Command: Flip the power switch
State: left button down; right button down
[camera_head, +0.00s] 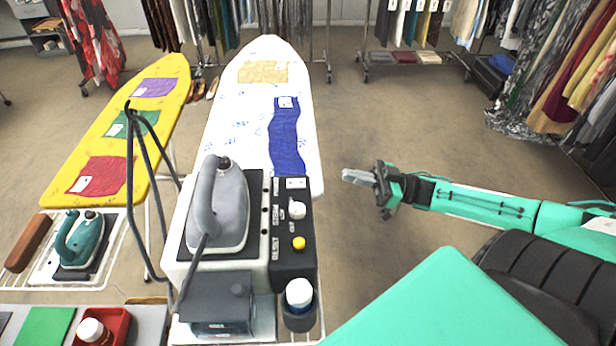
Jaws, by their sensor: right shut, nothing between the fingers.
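A steam-iron station (257,262) stands at the near end of the white ironing board, with a grey iron (220,205) resting on it. Its black control panel (284,262) carries a white rectangular piece (296,183) at the top, a white knob (297,210) and a yellow button (299,243). The labels are too small to read surely, so I cannot tell which is the power switch or its position. My right gripper (352,177) is shut and empty, to the right of the panel and apart from it, pointing left. My left gripper is out of view.
The white board (245,130) holds a blue cloth (286,140) and a tan cloth. A yellow board (112,135) and a teal iron (80,240) are at left. A white-capped bottle (299,293) sits below the panel. Clothes racks line the back; floor right of the board is clear.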

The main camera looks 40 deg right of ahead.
jog(key=shift+s+a+r+n+g+y, duration=0.25)
jog(key=shift+a+r+n+g+y, duration=0.2)
jog(key=shift+r+g, duration=0.2)
jog(key=shift+r, duration=0.1)
notch_tip(320, 180, up, 4)
jog(key=f+p, duration=0.1)
jog(key=p, duration=0.2)
send_over(296, 184)
jog(key=s+d, duration=0.2)
jog(key=d, duration=0.2)
jog(key=f, duration=0.3)
jog(key=shift+w+a+f, duration=0.3)
jog(key=shift+a+f, duration=0.1)
